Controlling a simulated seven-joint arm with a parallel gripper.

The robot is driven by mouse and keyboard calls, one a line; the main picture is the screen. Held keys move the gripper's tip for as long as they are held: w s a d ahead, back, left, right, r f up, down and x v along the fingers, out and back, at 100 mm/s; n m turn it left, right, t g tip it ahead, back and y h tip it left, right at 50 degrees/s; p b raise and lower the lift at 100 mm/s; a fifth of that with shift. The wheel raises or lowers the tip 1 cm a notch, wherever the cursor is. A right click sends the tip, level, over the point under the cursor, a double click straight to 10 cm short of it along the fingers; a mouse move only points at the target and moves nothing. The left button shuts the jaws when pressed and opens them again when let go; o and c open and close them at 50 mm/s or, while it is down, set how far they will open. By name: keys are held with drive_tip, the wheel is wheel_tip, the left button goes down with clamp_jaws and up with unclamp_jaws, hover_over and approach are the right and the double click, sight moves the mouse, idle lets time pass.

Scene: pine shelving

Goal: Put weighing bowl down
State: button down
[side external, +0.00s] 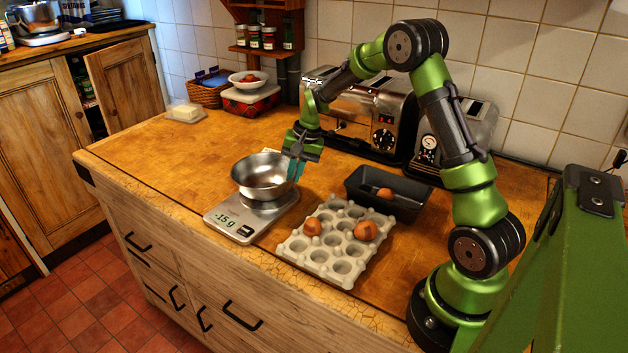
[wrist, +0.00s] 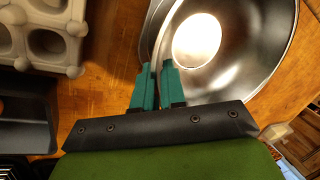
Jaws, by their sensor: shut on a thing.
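The weighing bowl (side external: 258,176) is a shiny steel bowl, upright over the round platform of the kitchen scale (side external: 222,222). I cannot tell whether its base touches the platform. The scale's display seems to read -15 g. My gripper (side external: 296,166) is at the bowl's right rim, pointing down. In the wrist view my gripper's teal fingers (wrist: 157,72) are shut on the rim of the bowl (wrist: 238,78), whose inside looks empty.
A pale egg tray (side external: 322,262) with two brown eggs stands right of the scale. Behind it is a dark tin (side external: 408,208) with an egg (side external: 385,193). A toaster (side external: 352,118) stands behind my gripper. The counter (side external: 170,150) left of the bowl is clear.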

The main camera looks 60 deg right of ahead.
wheel_tip(320, 180, up, 9)
drive_tip(key=s+d+f+t+y, duration=0.1)
drive_tip(key=s+d, duration=0.2)
drive_tip(key=d, duration=0.6)
drive_tip(key=s+d+f, duration=0.1)
drive_tip(key=s+d, duration=0.2)
drive_tip(key=d, duration=0.7)
drive_tip(key=shift+n, duration=0.4)
drive_tip(key=f, duration=0.9)
drive_tip(key=shift+w+a+f, duration=0.15)
drive_tip(key=shift+a, duration=0.05)
drive_tip(key=c, duration=1.7)
unclamp_jaws()
drive_tip(key=shift+f, duration=0.2)
drive_tip(key=o, duration=0.5)
